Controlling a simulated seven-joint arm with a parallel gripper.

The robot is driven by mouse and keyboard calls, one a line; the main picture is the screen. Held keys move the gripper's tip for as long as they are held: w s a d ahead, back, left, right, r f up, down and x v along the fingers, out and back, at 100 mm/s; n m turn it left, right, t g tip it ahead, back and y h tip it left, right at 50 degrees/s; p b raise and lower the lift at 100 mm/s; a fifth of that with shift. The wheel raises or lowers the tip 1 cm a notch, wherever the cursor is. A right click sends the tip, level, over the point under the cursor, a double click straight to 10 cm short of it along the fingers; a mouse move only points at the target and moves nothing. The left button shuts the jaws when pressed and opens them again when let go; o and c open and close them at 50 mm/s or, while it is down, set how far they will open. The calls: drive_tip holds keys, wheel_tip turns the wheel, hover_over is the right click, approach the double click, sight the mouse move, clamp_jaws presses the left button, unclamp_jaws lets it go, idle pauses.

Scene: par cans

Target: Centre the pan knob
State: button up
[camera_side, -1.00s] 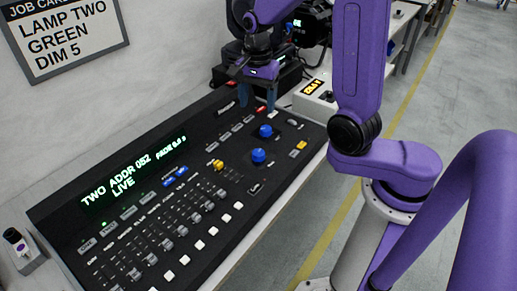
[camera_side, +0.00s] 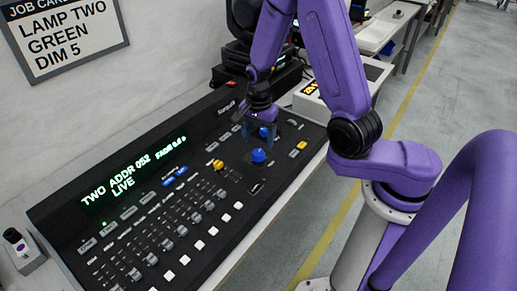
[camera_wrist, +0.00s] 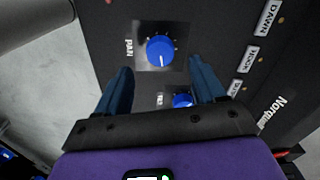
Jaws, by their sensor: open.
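The blue pan knob (camera_wrist: 160,50) is at the top centre of the wrist view, beside its PAN label. Its white pointer line points down the picture, toward the tilt knob (camera_wrist: 183,100). In the side view the pan knob (camera_side: 259,156) is the nearer of two blue knobs on the black console. My gripper (camera_side: 262,132) is above the console, by the farther blue knob. In the wrist view my gripper (camera_wrist: 160,66) is open and empty, its blue fingers on either side, with the tilt knob low between them. Contact with the panel cannot be told.
A yellow knob (camera_side: 218,165), several faders and buttons lie on the near side. A job card (camera_side: 62,38) on the wall reads LAMP TWO GREEN DIM 5. Black equipment stands behind the console.

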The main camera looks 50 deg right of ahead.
sight(258, 152)
drive_tip(key=shift+f, duration=2.6)
drive_tip(key=c, duration=1.1)
